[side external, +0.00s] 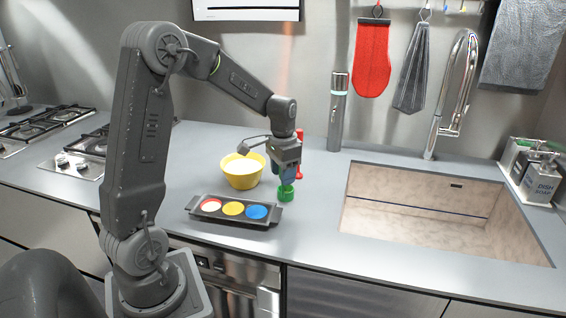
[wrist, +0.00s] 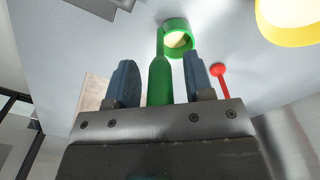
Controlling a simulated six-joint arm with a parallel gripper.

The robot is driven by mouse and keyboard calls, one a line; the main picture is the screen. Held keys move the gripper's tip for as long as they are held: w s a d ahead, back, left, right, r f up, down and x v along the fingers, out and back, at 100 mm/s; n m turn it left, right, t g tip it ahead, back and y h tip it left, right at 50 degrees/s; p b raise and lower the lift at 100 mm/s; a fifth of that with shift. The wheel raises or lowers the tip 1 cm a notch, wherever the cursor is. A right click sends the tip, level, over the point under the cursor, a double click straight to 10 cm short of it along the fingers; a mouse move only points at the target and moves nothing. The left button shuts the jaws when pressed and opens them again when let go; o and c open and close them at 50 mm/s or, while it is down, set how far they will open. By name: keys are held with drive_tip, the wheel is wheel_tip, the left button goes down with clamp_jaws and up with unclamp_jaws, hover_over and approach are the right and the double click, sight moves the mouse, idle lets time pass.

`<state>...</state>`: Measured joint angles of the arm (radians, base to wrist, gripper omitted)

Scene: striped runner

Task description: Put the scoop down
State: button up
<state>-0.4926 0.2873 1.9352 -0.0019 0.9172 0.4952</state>
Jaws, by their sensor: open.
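The green scoop (side external: 286,193) shows in the side view just below my gripper (side external: 288,174), beside the right end of the dark tray, and its cup appears to rest on the grey counter. In the wrist view the scoop's green handle (wrist: 160,82) lies between the two blue-grey fingers of my gripper (wrist: 160,62). Gaps show on both sides of the handle, so the fingers are open around it. The scoop's round cup (wrist: 166,47) lies beyond the fingertips, with something pale inside. Most of the handle is hidden by my gripper in the side view.
A yellow bowl (side external: 241,181) with pale contents stands behind the dark tray (side external: 195,215), which holds red, yellow and blue rounds. A red utensil (side external: 300,150) stands close behind my gripper. The sink (side external: 420,215) opens to the right; bare counter (side external: 318,215) lies between.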

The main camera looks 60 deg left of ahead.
wheel_tip(320, 180, up, 12)
drive_tip(key=s+d+t, duration=0.5)
drive_tip(key=s+d, duration=1.1)
drive_tip(key=d, duration=0.3)
drive_tip(key=shift+s+f+t, duration=0.15)
drive_tip(key=shift+t, duration=0.15)
drive_tip(key=shift+o, duration=0.4)
